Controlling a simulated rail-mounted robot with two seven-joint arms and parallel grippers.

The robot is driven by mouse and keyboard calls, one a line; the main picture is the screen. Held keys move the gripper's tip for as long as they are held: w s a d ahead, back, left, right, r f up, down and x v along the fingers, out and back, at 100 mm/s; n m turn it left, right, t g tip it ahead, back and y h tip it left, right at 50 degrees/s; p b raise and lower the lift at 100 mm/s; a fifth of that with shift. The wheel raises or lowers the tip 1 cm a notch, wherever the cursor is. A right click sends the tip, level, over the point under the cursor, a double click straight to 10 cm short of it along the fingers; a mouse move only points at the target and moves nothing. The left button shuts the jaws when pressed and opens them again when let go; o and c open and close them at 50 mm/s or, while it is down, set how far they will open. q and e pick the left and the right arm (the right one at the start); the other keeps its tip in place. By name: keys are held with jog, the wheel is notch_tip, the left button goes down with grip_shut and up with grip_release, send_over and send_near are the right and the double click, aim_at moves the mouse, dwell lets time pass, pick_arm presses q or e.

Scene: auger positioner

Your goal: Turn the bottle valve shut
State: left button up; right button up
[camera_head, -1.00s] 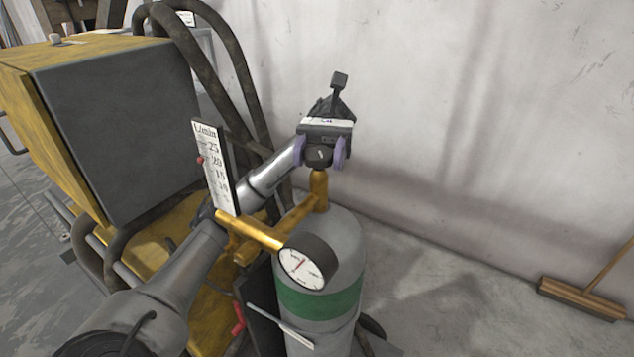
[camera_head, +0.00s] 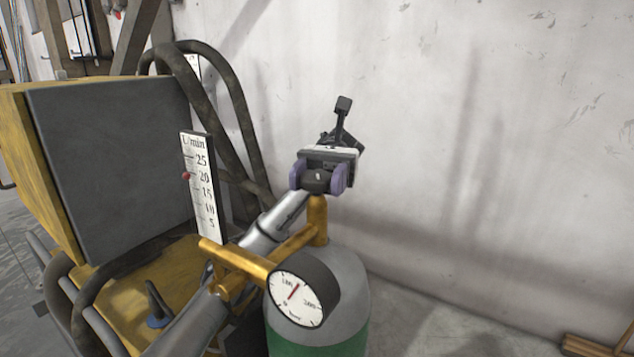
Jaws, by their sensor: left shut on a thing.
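The gas bottle (camera_head: 345,268) is a grey cylinder with a green band, standing upright with a brass valve stem (camera_head: 317,221) on top. A dark round valve knob (camera_head: 317,181) sits at the top of the stem. My left gripper (camera_head: 318,178) is shut on the valve knob, with one purple finger pad on each side of it. A round pressure gauge (camera_head: 297,299) with a red needle hangs on the brass regulator pipe. A flow scale marked L/min (camera_head: 202,187) stands to its left. My right gripper does not show.
A yellow and grey welding machine (camera_head: 110,160) stands at the left, with dark hoses or rails (camera_head: 222,105) behind it. A pale wall (camera_head: 480,130) closes off the back. A broom head (camera_head: 592,346) lies at the lower right. The floor between is clear.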

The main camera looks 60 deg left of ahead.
pick_arm(q)
jog(key=shift+r, duration=0.1)
jog(key=o, duration=0.9)
jog(key=shift+d, duration=0.1)
